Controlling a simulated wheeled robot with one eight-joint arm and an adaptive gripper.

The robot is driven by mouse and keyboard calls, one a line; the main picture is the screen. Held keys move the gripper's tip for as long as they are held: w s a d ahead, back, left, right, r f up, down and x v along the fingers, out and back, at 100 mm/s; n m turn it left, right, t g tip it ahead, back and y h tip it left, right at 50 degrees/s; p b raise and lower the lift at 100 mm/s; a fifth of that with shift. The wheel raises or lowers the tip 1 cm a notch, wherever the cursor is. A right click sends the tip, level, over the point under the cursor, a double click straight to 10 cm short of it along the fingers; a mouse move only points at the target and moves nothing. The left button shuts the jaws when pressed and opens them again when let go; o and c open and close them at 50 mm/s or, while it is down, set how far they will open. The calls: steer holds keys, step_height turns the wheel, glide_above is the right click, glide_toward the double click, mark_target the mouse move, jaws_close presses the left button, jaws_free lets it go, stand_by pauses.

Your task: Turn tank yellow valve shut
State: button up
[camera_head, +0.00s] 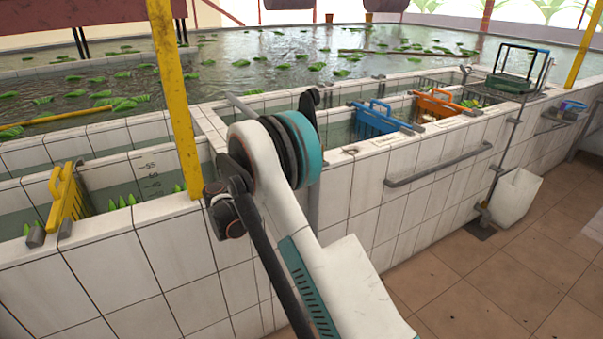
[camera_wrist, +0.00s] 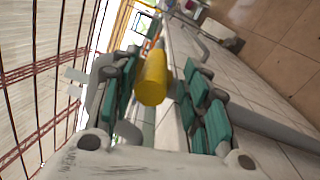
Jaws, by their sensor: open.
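In the wrist view a yellow rounded cylinder (camera_wrist: 152,80), which looks like the valve's handle, points its blunt end toward the camera. My gripper (camera_wrist: 160,62) is open, with its green-padded fingers on either side of this yellow piece. The yellow piece lies between the fingers, nearer the left one; I cannot tell whether either finger touches it.
The white-tiled tank wall (camera_head: 430,165) runs along the pool, with a grey rail (camera_head: 438,166) on its side. A yellow post (camera_head: 175,100) stands close left of my wrist. Yellow (camera_head: 66,200), blue (camera_head: 375,120) and orange (camera_head: 437,103) racks hang in the channels.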

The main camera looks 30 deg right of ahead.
steer(key=a, duration=0.9)
steer(key=shift+a+f, duration=0.1)
